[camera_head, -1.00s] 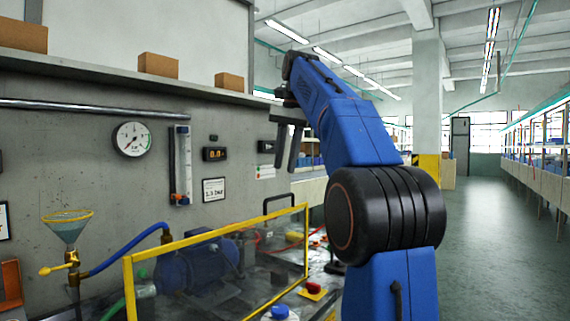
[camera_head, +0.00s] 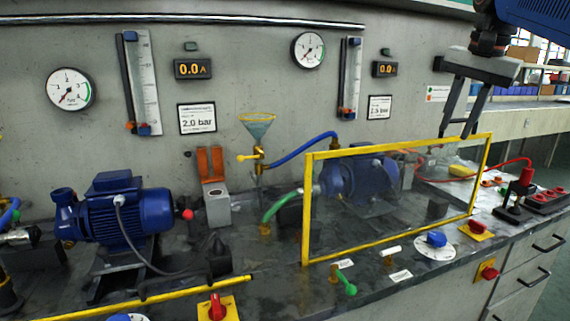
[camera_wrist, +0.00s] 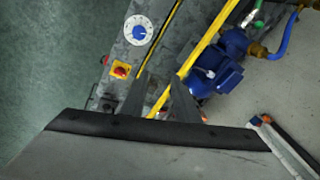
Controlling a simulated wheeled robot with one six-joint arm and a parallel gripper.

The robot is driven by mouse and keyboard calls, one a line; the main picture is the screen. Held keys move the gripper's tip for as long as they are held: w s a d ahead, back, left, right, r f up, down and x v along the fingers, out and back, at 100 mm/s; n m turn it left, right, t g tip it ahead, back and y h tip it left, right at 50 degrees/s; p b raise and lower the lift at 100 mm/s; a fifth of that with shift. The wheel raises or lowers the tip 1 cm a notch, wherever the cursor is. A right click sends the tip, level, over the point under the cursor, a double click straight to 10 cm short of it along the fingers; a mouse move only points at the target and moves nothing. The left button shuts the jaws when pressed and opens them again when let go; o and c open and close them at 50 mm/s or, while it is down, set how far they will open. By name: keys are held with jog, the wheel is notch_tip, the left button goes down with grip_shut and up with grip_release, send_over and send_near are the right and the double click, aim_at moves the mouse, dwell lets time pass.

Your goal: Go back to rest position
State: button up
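My gripper (camera_head: 457,137) is at the upper right of the head view, pointing down. Its two dark fingers are apart with nothing between them. It appears in front of the right end of the yellow-framed clear guard (camera_head: 306,215); how far above the bench it is I cannot tell. In the wrist view the fingers (camera_wrist: 159,92) also show apart and empty, with the bench below. A blue pump motor (camera_head: 360,178) shows behind the guard and in the wrist view (camera_wrist: 215,75).
Another blue pump (camera_head: 128,215) stands at left. A funnel (camera_head: 258,128) rises mid-bench. Gauges (camera_head: 308,50) and flow tubes line the wall. A blue knob (camera_head: 436,239) and red switch (camera_head: 477,227) sit along the front edge. A red-and-black device (camera_head: 520,190) stands right. Floor (camera_wrist: 50,50) is clear.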

jog(key=s+a+f+n, duration=0.3)
jog(key=s+f, duration=0.4)
jog(key=f, duration=0.5)
jog(key=s+a+f+n+t, duration=0.1)
jog(key=s+a+f+n, duration=0.1)
jog(key=s+f, duration=0.5)
jog(key=s+a+f+n, duration=0.3)
jog(key=s+f, duration=0.4)
jog(key=f, duration=0.9)
jog(key=shift+s+a+f+n+t, duration=0.35)
jog(key=shift+s+f+n+t, duration=0.05)
jog(key=shift+n, duration=0.5)
jog(key=shift+o, duration=0.4)
